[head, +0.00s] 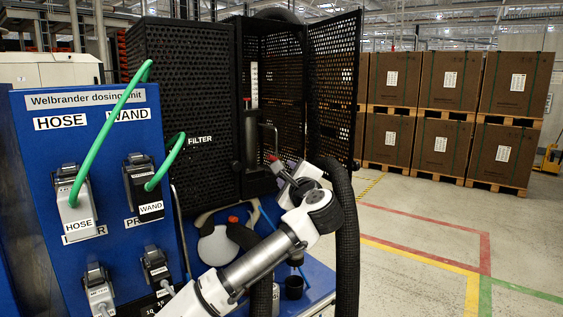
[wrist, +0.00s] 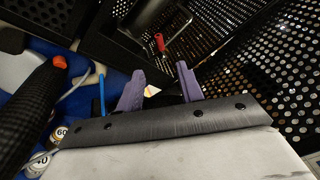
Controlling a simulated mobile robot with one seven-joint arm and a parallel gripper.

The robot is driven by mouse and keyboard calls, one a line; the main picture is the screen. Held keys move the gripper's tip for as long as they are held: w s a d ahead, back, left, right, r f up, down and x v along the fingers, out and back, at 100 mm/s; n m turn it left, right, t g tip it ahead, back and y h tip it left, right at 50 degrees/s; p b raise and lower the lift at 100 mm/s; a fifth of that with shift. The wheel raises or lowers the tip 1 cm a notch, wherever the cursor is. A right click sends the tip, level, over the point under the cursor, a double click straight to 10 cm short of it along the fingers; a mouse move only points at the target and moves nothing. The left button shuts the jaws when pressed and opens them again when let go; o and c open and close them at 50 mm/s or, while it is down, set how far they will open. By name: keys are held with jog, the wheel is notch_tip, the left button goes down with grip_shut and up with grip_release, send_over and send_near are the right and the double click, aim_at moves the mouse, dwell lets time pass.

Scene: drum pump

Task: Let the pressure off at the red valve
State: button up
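The red valve handle (wrist: 160,42) shows as a small red piece near the top middle of the wrist view, beside a thin bent metal rod. In the head view a small red part (head: 271,157) shows at the foot of the filter inside the black cage, just beyond my gripper. My gripper (wrist: 158,82) has two purple fingers standing apart, with nothing seen held between them. The red handle lies beyond the fingertips and appears apart from them. In the head view my gripper (head: 288,172) is small and partly covers what lies behind it.
The black perforated cage (head: 185,90) stands open, its door (head: 333,85) swung right. A thick black hose (head: 347,240) hangs beside my arm. An orange cap (wrist: 59,61) is at left in the wrist view. The blue dosing unit (head: 100,170) stands at left. Floor at right is clear.

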aim_at(273, 159)
jog(key=p+x, duration=0.5)
jog(key=x, duration=0.7)
jog(key=shift+w, duration=0.1)
jog(key=shift+w+a+f, duration=0.1)
jog(key=shift+w, duration=0.6)
